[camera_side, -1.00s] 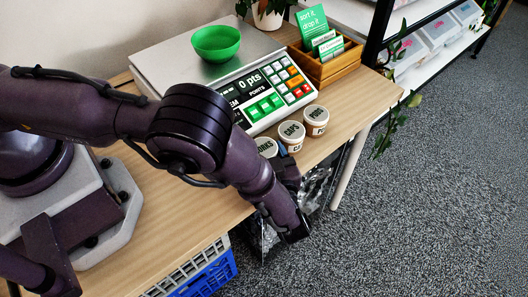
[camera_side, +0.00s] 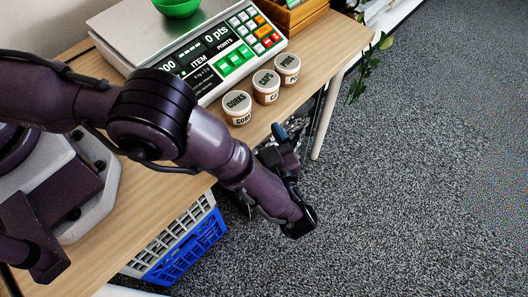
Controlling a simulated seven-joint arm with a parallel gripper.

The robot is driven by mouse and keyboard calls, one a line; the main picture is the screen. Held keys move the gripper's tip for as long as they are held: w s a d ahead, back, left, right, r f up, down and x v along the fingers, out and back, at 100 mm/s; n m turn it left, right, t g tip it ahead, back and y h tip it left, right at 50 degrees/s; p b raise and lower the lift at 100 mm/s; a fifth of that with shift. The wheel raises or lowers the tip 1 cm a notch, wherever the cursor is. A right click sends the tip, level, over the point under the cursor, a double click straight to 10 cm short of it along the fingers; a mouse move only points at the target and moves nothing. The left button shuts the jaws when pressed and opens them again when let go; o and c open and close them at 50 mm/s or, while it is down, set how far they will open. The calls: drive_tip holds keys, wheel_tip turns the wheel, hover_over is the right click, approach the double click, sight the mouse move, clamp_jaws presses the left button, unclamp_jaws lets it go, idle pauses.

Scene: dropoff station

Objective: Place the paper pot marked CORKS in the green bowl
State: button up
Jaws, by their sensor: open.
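The paper pot marked CORKS (camera_side: 238,108) stands upright on the table near its front edge, leftmost in a row of three white-lidded pots. The green bowl (camera_side: 178,8) sits on the scale's metal plate, cut by the top edge of the picture. My gripper (camera_side: 279,138) is past the table's front edge, below and right of the CORKS pot and apart from it. It is open, with one blue-tipped finger showing; the other finger is hard to make out. I see nothing held in it.
The CAPS pot (camera_side: 266,87) and the PODS pot (camera_side: 287,69) stand close to the right of CORKS. The scale (camera_side: 213,58) is right behind the pots. A wooden box (camera_side: 296,17) stands behind at right. A blue crate (camera_side: 180,252) is under the table.

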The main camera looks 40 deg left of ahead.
drive_tip(key=shift+v, duration=2)
drive_tip(key=shift+w, duration=0.1)
